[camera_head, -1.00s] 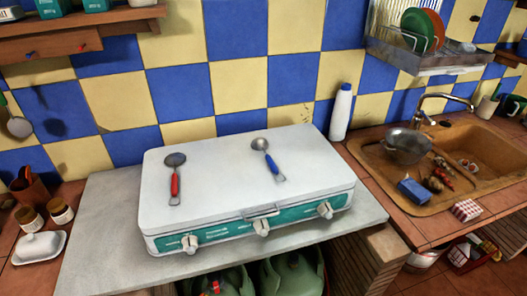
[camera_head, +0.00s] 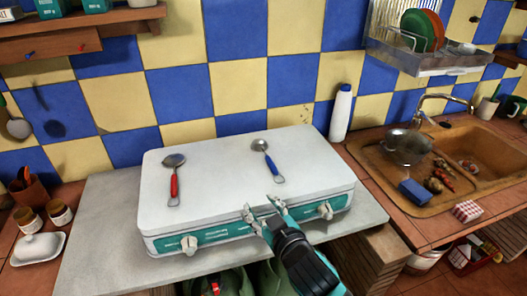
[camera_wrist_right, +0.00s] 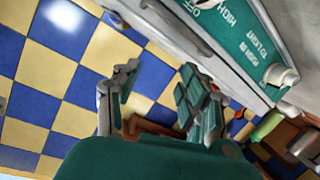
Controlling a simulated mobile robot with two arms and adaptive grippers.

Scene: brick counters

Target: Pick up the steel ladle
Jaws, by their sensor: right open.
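Two utensils lie flat on the white stove lid. One has a blue handle and a pale round metal bowl (camera_head: 268,159), right of the lid's middle. The other has a red handle and a darker grey head (camera_head: 173,180), on the left. Both look metal-headed; I cannot tell for sure which is the steel ladle. My right gripper (camera_head: 264,210) is open and empty at the stove's front edge, below the blue-handled utensil and apart from it. In the right wrist view the open fingers (camera_wrist_right: 157,85) show beside the stove front, with neither utensil visible. My left gripper is out of view.
The stove (camera_head: 220,200) has a front panel with knobs and stands on a grey counter (camera_head: 95,215). A white bottle (camera_head: 341,113) stands behind it at right. A sink (camera_head: 430,205) with a colander is further right. Jars and a white dish (camera_head: 39,247) are at left.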

